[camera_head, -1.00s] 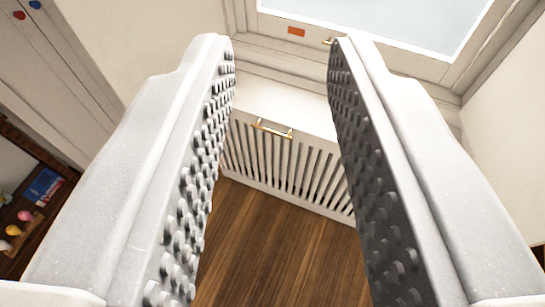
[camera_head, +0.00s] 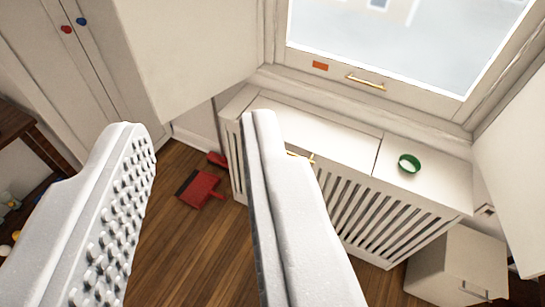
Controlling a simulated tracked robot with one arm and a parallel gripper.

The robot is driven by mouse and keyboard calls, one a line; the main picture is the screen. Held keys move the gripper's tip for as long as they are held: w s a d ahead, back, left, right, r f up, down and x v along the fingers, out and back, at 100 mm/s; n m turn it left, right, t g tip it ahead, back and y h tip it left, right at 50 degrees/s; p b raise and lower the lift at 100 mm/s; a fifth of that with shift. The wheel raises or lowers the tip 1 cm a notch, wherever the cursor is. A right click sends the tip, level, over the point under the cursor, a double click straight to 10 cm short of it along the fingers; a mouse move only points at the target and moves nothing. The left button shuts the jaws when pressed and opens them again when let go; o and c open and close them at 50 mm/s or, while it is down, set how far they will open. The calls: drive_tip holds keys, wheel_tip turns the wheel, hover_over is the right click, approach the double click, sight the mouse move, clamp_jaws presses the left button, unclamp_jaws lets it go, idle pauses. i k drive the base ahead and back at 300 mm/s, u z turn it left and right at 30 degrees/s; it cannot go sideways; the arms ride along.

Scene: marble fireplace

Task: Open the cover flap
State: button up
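The white radiator cover (camera_head: 375,205) with a slatted front stands below the window. Its flat top has a panel that looks like the cover flap (camera_head: 325,130), lying closed. A small brass handle (camera_head: 305,158) sits at the flap's front edge, partly hidden behind my right finger. My gripper (camera_head: 194,125) is open and empty, with its two studded fingers wide apart. In the picture, the flap and handle lie right of the gap between the fingers. The fingers appear apart from the cover.
A green round dish (camera_head: 409,163) sits on the cover's right part. A red dustpan (camera_head: 200,188) lies on the wooden floor. A small white cabinet (camera_head: 455,265) stands at lower right. The window (camera_head: 410,35) has a brass handle. Open white panels flank it.

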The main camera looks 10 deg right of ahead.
sight(356, 151)
drive_tip(key=i, duration=0.85)
drive_tip(key=u, duration=0.05)
